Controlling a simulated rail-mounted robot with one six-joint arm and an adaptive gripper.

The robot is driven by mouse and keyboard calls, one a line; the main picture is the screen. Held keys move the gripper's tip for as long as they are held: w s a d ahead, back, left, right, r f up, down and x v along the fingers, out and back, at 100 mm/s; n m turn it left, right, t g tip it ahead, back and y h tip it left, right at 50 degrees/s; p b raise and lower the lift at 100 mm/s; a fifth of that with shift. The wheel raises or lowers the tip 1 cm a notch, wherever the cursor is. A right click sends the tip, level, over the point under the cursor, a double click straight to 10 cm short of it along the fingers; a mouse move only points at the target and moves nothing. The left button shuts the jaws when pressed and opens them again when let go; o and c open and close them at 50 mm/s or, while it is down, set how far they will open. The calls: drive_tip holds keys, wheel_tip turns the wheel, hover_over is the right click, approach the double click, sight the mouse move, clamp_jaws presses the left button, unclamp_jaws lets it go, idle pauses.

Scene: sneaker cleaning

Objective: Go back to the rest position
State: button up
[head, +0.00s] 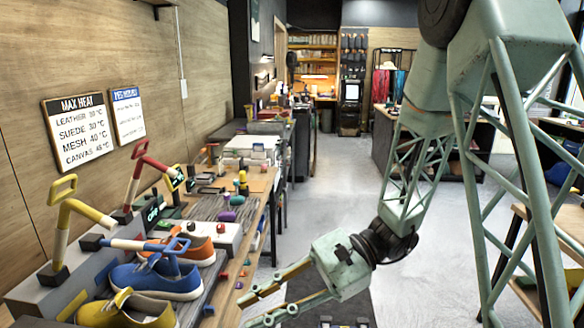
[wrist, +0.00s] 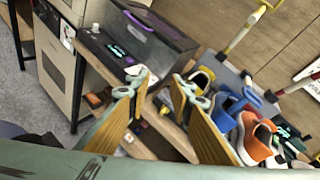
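My gripper (head: 262,307) hangs at the near right side of the workbench, at the bottom middle of the head view. Its two fingers are spread apart with nothing between them; the open fingers also show in the wrist view (wrist: 160,88). A blue sneaker (head: 157,279), a yellow sneaker (head: 127,311) and an orange sneaker (head: 197,249) sit at the left on the bench, apart from the gripper. In the wrist view the blue sneaker (wrist: 226,108) and orange sneaker (wrist: 256,138) are right of the fingers.
Small coloured blocks lie along the bench edge (head: 240,262). A dark clear-lidded box (wrist: 150,40) shows in the wrist view. The floor (head: 325,205) right of the bench is open.

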drive_tip(key=s+d+r+n+t+h, duration=0.3)
drive_tip(key=s+d+r+h, duration=0.1)
drive_tip(key=s+d, duration=0.3)
drive_tip(key=s+d+r+n+t+h, duration=0.3)
drive_tip(key=s+d+r+h, duration=0.2)
drive_tip(key=d, duration=0.6)
drive_tip(key=s+d+r+n+t+h, duration=0.3)
drive_tip(key=s+d+r, duration=0.3)
drive_tip(key=s+d, duration=0.2)
drive_tip(key=shift+s+d+r+n+h, duration=0.35)
drive_tip(key=shift+d+h, duration=0.45)
drive_tip(key=shift+d, duration=0.3)
drive_tip(key=shift+w, duration=0.1)
idle(1.4)
